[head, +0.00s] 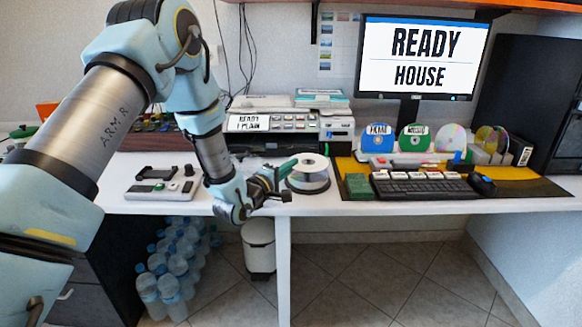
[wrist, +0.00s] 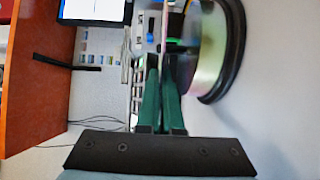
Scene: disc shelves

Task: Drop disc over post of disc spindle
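The disc spindle (head: 308,184) stands on the white desk, with a stack of discs on its dark round base. In the wrist view the spindle (wrist: 212,55) appears turned sideways, at upper right. My gripper (head: 294,164) reaches in from the left, its green fingers at the spindle's top. In the wrist view the fingers (wrist: 161,60) are close together. A thin disc (wrist: 166,22) shows edge-on at their tips, apart from the stack. From the head view this disc (head: 312,160) lies roughly level over the spindle. Whether its hole is around the post cannot be told.
A black keyboard (head: 424,187) and a green box (head: 357,186) stand right of the spindle. Discs in a rack (head: 413,158) stand behind the keyboard. A printer-like machine (head: 290,122) is behind. A control panel (head: 162,188) lies at left. Some front desk edge is clear.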

